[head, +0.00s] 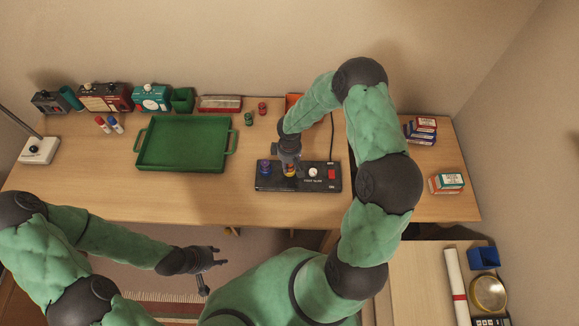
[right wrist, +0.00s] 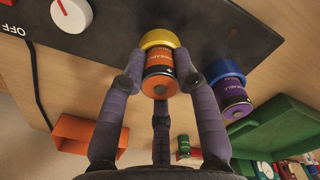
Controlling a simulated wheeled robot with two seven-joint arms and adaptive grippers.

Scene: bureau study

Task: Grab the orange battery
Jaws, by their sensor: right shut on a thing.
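The orange battery (right wrist: 160,72) sits at a yellow ring (right wrist: 160,38) on the black panel (head: 325,183). In the head view only a little of the battery (head: 290,171) shows below my right gripper (head: 289,164). In the right wrist view my right gripper (right wrist: 160,85) has its fingers closed around the battery's sides. Whether the battery is still seated in the ring I cannot tell. My left gripper (head: 213,262) hangs in front of the table, its fingers spread and empty, far from the battery.
A purple battery (right wrist: 231,97) in a blue ring (right wrist: 224,72) stands close beside the grip. The panel also has a white dial (head: 313,172) and a red switch (head: 331,174). A green tray (head: 183,168) lies left; an orange bin (right wrist: 90,135) is behind.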

